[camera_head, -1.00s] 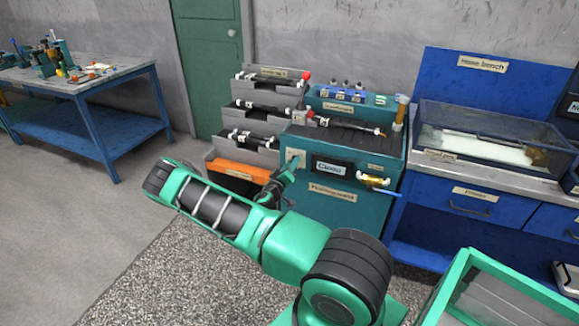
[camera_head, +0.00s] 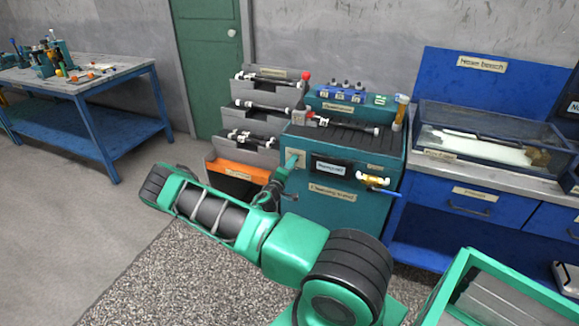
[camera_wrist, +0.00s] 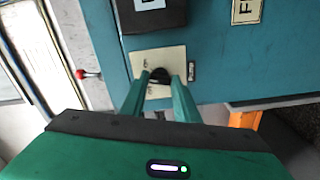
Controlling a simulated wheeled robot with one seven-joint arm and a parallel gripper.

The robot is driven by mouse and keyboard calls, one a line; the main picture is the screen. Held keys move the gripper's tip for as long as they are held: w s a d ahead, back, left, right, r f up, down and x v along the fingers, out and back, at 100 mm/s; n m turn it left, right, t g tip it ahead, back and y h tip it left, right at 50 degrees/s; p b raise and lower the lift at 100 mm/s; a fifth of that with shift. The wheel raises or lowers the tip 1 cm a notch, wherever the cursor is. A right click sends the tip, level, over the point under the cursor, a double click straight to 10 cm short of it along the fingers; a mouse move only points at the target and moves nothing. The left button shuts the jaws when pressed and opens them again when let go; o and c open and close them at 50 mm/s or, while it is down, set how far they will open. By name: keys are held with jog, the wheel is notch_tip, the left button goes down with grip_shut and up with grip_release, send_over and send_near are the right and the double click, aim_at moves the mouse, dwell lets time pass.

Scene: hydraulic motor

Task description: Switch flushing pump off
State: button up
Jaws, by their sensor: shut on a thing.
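The flushing stand (camera_head: 335,208) is a teal cabinet in the middle of the head view. On its front, at the left, is a cream switch plate (camera_wrist: 148,63), large in the wrist view, with a black rotary knob (camera_wrist: 160,76) on it. My gripper (camera_wrist: 161,82) has its two green fingers on either side of the knob and is shut on it. In the head view my gripper (camera_head: 291,162) reaches the cabinet's left front. The small marks on the plate are too blurred to read, and the fingers hide part of the knob.
Grey racks with hoses (camera_head: 262,108) and an orange bin (camera_head: 236,170) stand at the left. A blue bench with a glass tank (camera_head: 490,135) stands at the right.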

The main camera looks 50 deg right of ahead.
jog(key=n, duration=1.2)
jog(key=shift+w+a+f, duration=0.1)
jog(key=shift+a+f, duration=0.1)
jog(key=shift+f, duration=0.05)
dwell(0.5)
jog(key=o, duration=1)
jog(key=shift+o, duration=0.2)
jog(key=shift+d+r, duration=0.1)
jog(key=v, duration=1)
jog(key=shift+a, duration=0.35)
